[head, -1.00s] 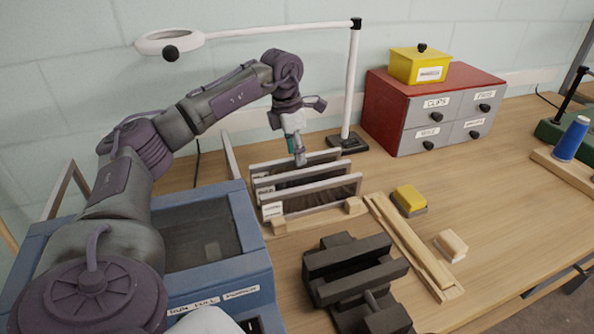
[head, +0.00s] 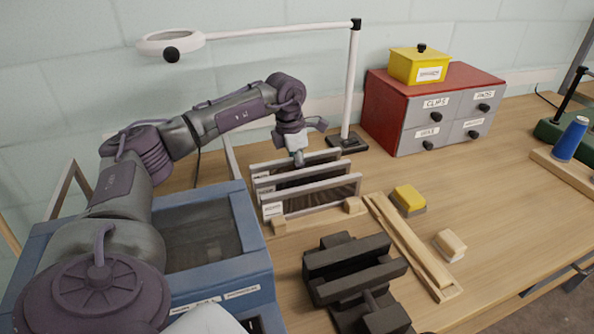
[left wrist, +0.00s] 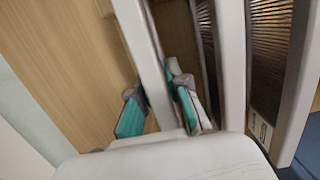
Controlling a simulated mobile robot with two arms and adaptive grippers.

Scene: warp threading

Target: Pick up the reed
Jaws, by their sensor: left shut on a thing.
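Several framed reeds stand upright and parallel in a wooden rack (head: 279,226), with pale frames and dark mesh. My left gripper (head: 299,160) points down at the rear reed (head: 322,156). In the left wrist view, its teal-padded fingers (left wrist: 158,100) are shut on the pale top bar of that reed (left wrist: 146,55), one on each side. The reed is still among the others; I cannot tell whether it is lifted. The middle reed (head: 265,182) and the front reed (head: 335,192) stand in front of it, free of the fingers. My right gripper is not in view.
A blue box (head: 255,262) stands left of the rack and a dark metal block fixture (head: 350,265) in front. A lamp post (head: 351,90) rises behind. Wooden strips (head: 415,245), a yellow block (head: 408,197) and a red drawer cabinet (head: 385,115) are to the right.

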